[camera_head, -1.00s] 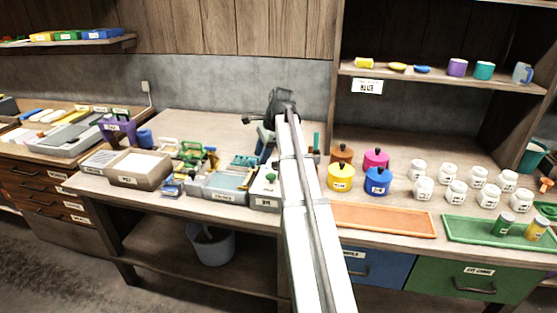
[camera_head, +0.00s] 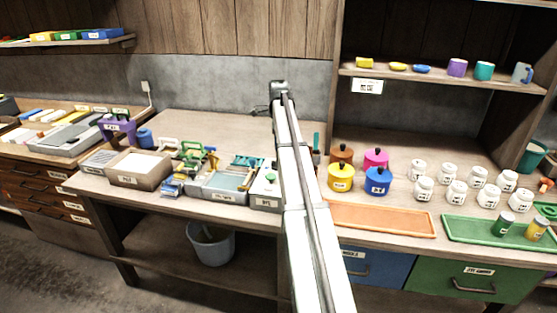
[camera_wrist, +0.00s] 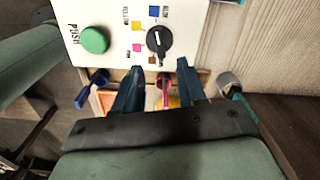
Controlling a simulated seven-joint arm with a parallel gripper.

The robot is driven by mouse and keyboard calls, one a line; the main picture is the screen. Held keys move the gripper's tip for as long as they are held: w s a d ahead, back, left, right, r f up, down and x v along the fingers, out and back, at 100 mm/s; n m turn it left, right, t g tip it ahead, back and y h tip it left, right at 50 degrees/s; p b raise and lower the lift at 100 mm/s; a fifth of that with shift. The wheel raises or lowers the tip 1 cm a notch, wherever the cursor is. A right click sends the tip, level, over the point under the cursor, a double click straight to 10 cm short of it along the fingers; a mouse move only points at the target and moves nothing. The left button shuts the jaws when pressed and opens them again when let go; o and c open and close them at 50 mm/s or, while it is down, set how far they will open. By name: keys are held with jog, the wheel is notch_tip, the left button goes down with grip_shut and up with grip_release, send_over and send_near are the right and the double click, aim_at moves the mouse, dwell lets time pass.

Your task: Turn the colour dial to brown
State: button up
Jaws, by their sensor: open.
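The colour dial (camera_wrist: 158,42) is a black round knob on a white panel (camera_wrist: 110,15) in the wrist view. Blue, yellow, pink and brown squares surround it; the brown square (camera_wrist: 153,60) lies just below the knob. A green PUSH button (camera_wrist: 94,40) is left of the dial. My gripper (camera_wrist: 159,68) is open and empty, its two dark fingers ending just below the dial, apart from it in the picture. The white box (camera_head: 264,190) shows in the head view beside my arm, which hides my gripper.
Below the panel in the wrist view are blurred coloured items. In the head view, a grey tray (camera_head: 228,196) stands left of the box. Pots such as the yellow one (camera_head: 341,178) and an orange tray (camera_head: 385,219) stand to the right. The bench behind is clear.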

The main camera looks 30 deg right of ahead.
notch_tip(320, 180, down, 8)
jog(key=shift+r, duration=0.2)
dwell(0.3)
grip_shut()
dwell(0.3)
